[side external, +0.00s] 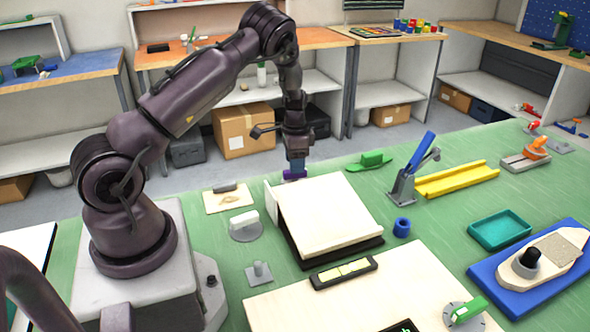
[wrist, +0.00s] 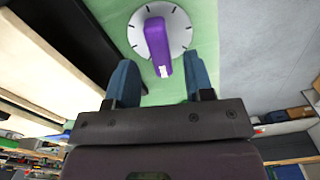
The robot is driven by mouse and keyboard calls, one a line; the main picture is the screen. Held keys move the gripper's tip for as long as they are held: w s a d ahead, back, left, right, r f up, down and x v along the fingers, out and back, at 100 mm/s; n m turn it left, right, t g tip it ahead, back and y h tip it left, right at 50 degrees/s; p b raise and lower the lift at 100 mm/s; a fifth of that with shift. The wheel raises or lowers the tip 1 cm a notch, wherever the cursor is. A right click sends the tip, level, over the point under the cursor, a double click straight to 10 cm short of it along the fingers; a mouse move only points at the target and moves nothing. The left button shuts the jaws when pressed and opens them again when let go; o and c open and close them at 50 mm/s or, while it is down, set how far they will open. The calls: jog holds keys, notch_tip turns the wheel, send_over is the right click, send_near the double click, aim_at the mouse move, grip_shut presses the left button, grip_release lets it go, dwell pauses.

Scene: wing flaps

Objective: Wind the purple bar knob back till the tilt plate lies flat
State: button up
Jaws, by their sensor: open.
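The purple bar knob (wrist: 157,42) sits on a white round dial (wrist: 178,21) with black tick marks in the wrist view. A white mark is on its near end, and the bar points almost straight down the picture. In the side view the purple knob (side external: 293,175) shows partly below my gripper (side external: 297,166). In the wrist view my gripper (wrist: 161,62) is open, its blue fingers apart on either side of the knob's near end; contact cannot be told. The cream tilt plate (side external: 330,212) looks sloped, higher at its far side, over a black base (side external: 345,250).
A white knob on a grey disc (side external: 246,232) and a small panel with a grey handle (side external: 228,200) stand left of the plate. A blue ring (side external: 402,228), a grey stand with a blue lever (side external: 405,185) and a yellow channel (side external: 455,179) lie to the right.

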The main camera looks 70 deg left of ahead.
aim_at(295, 176)
jog(key=shift+f, duration=1.45)
jog(key=shift+c, duration=0.5)
grip_shut()
